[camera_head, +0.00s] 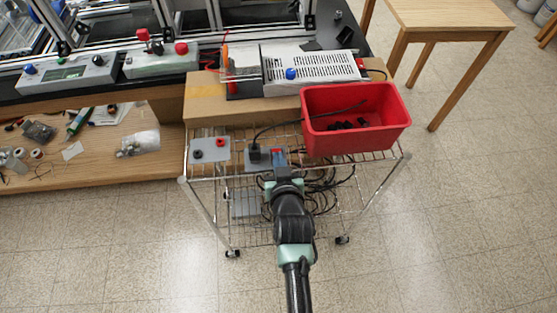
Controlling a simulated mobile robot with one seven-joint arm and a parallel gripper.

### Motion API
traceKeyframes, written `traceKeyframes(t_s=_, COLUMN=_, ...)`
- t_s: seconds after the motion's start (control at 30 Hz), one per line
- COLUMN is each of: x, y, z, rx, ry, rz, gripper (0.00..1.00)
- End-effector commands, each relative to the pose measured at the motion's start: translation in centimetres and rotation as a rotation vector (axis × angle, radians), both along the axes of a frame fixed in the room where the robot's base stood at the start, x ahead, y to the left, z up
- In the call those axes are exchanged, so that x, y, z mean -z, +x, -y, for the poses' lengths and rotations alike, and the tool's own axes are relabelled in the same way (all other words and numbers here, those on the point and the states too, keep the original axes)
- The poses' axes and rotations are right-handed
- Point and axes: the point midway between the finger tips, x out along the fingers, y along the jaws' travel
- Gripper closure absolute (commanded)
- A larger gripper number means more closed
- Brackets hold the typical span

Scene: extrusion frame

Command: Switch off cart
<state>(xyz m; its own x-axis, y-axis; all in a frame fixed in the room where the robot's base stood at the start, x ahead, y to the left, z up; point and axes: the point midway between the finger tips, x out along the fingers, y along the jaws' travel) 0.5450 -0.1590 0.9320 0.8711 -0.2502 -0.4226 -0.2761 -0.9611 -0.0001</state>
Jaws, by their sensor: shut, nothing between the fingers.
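The cart (211,207) is a chrome wire-shelf cart on casters in the middle of the view. On its top shelf lies a grey box (256,165) with a black plug in it and a small red part (275,151) at its right end. My gripper (279,160) reaches in from the bottom and is over the right part of this box, just below the red part. It is shut and empty. My gripper hides part of the box, and I cannot tell whether it touches it.
A grey plate (209,151) with a black and a red knob lies left on the shelf. A red bin (355,140) stands at the right. Black cables hang below. The floor in front is clear.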

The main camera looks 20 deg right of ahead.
Motion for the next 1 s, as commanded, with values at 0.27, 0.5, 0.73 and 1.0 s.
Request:
traceKeyframes(t_s=0.27, x=0.4, y=-0.2, z=-0.1, rx=0.000, ry=-0.007, rz=0.030, gripper=1.00)
traceKeyframes(t_s=0.5, x=-0.3, y=-0.2, z=-0.1, rx=-0.001, ry=-0.008, rz=0.029, gripper=1.00)
traceKeyframes(t_s=0.73, x=-1.3, y=-0.1, z=-0.1, rx=-0.001, ry=-0.008, rz=0.030, gripper=1.00)
traceKeyframes(t_s=1.0, x=-1.2, y=-0.1, z=-0.1, rx=-0.001, ry=-0.008, rz=0.031, gripper=1.00)
